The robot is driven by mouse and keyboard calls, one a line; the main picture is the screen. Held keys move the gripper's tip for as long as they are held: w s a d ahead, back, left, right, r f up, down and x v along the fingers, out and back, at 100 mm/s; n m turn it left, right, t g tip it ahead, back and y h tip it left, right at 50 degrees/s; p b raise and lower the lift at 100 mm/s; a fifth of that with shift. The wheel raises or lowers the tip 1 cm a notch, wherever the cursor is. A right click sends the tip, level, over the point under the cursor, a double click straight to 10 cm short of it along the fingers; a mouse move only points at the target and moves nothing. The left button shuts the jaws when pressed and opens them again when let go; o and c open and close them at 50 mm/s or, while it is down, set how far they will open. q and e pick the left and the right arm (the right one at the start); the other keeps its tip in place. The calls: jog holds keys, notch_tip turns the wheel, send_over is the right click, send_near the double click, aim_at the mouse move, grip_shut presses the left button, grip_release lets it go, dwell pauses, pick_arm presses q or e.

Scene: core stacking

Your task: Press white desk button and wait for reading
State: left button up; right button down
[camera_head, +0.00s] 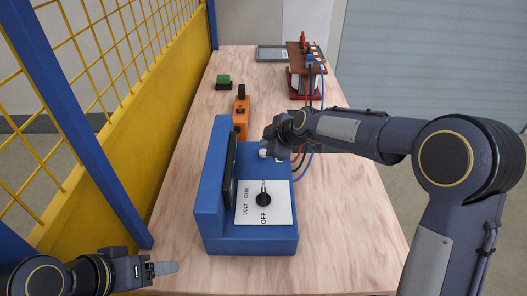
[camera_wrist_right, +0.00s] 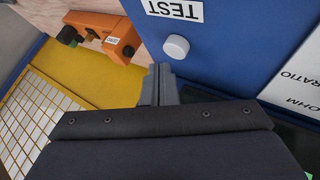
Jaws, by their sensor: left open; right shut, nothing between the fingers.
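The blue desk meter (camera_head: 222,243) stands on the table with a dial plate marked VOLT, OHM and OFF. Its dark screen (camera_head: 230,172) is seen nearly edge-on, so no reading is visible. The white round button (camera_wrist_right: 176,47) sits on the meter's blue face beside a TEST label (camera_wrist_right: 173,9). My right gripper (camera_wrist_right: 161,70) is shut and empty, its tips close beside the button; whether they touch it is unclear. In the head view, my right gripper (camera_head: 270,150) is over the meter's far end. My left gripper (camera_head: 170,267) is open and empty at the lower left.
An orange device (camera_head: 241,121) with a ZERO label stands just beyond the meter. A green-topped block (camera_head: 223,81), a grey tray (camera_head: 270,53) and a wired core stack (camera_head: 305,84) are farther back. A yellow fence (camera_head: 150,105) runs along the left. The near right tabletop is clear.

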jog(key=shift+f, duration=0.1)
jog(key=shift+f+b, duration=0.35)
jog(key=shift+b, duration=0.25)
jog(key=shift+f+b, duration=0.55)
jog(key=shift+b, duration=0.05)
dwell(0.6)
jog(key=shift+r, duration=0.1)
jog(key=shift+r+p, duration=0.5)
jog(key=shift+r, duration=0.4)
jog(key=shift+r+p, duration=1.55)
jog(key=shift+r, duration=1)
